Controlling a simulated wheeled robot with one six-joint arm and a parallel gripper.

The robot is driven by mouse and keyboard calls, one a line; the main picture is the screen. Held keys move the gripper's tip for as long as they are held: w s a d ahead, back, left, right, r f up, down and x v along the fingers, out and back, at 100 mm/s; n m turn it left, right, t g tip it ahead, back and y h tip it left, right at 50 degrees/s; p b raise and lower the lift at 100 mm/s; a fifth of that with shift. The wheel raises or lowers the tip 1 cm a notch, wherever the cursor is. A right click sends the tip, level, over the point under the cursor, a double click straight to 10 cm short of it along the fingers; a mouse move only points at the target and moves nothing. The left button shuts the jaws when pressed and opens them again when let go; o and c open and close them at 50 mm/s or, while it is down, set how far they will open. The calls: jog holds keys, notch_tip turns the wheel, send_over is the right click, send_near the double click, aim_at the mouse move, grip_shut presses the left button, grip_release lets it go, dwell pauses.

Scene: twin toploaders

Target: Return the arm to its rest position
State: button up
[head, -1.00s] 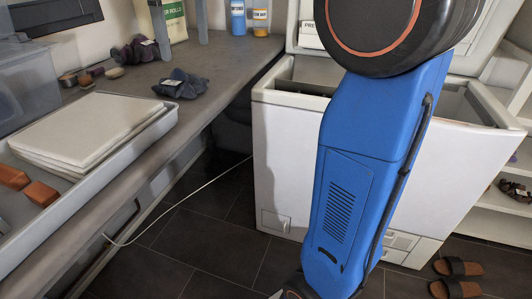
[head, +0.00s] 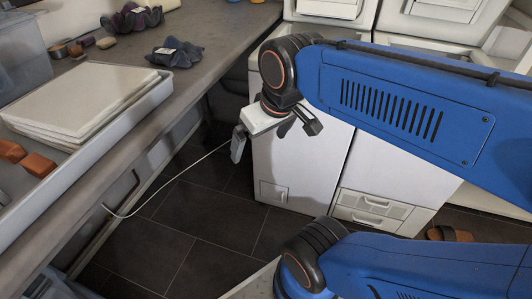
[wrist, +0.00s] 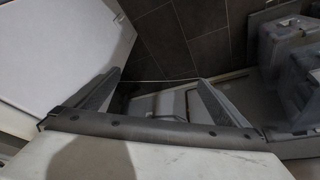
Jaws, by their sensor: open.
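My blue arm (head: 400,105) reaches across the head view from the right, with its gripper (head: 276,138) left of centre. The gripper is open and empty, its two grey fingers spread apart. It hangs in front of a white toploader (head: 302,170) and right of the grey bench (head: 215,30). The wrist view also shows the open gripper (wrist: 158,98) with nothing between its fingers. The other toploader (head: 382,190) stands to the right, largely hidden behind my arm.
White boards (head: 80,100) lie in a grey tray (head: 100,140) on the bench. A dark scrunched cloth (head: 174,54) lies behind them. A thin white cable (head: 160,195) hangs over the dark tiled floor (head: 215,235). Brown sandals (head: 449,234) lie at the right.

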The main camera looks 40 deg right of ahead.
jog(key=shift+s+d+f, duration=0.1)
jog(key=shift+s+f, duration=0.4)
jog(key=shift+f, duration=0.3)
jog(key=shift+s+f, duration=0.45)
jog(key=shift+f, duration=0.3)
